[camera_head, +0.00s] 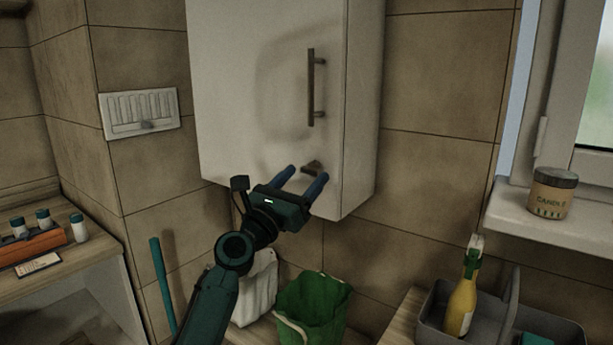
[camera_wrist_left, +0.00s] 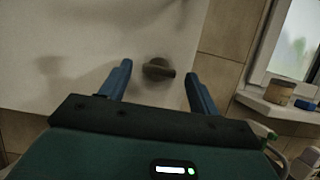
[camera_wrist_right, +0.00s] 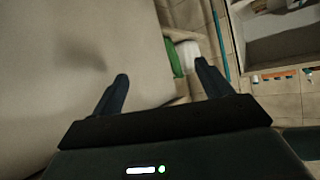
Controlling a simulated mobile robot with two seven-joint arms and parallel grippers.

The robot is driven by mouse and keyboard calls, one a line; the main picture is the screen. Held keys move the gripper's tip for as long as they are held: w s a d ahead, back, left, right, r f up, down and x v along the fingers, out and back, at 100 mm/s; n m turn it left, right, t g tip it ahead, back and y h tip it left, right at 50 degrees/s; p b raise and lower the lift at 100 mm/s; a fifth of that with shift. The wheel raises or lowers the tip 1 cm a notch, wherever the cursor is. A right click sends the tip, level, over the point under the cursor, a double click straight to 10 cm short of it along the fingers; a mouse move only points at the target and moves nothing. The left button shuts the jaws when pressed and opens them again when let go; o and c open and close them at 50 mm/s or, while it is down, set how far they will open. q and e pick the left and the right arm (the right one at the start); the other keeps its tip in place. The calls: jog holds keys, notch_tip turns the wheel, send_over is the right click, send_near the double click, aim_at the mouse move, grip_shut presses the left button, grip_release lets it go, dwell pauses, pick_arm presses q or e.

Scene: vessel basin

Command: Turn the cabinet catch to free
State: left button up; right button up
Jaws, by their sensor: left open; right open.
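A white wall cabinet (camera_head: 265,100) hangs on the tiled wall in the head view, its door shut. The cabinet catch (camera_head: 312,167) is a small dark knob low on the door, below the vertical bar handle (camera_head: 317,88). My left gripper (camera_head: 308,174) is open, with its blue fingers pointing at the catch. In the left wrist view the catch (camera_wrist_left: 158,69) lies between and just beyond the fingertips, with no visible contact. My right gripper (camera_wrist_right: 162,70) is open and empty in its own wrist view, facing a pale surface; it is not in the head view.
A green bucket (camera_head: 312,303) stands below the cabinet. A grey caddy (camera_head: 435,310) with a yellow spray bottle (camera_head: 462,297) is at the lower right. A jar (camera_head: 552,193) sits on the windowsill. An orange rack (camera_head: 30,247) with vials is on the left counter.

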pick_arm(q)
jog(key=shift+x, duration=0.75)
jog(key=shift+w+d, duration=0.1)
jog(key=shift+w, duration=0.1)
jog(key=c, duration=1)
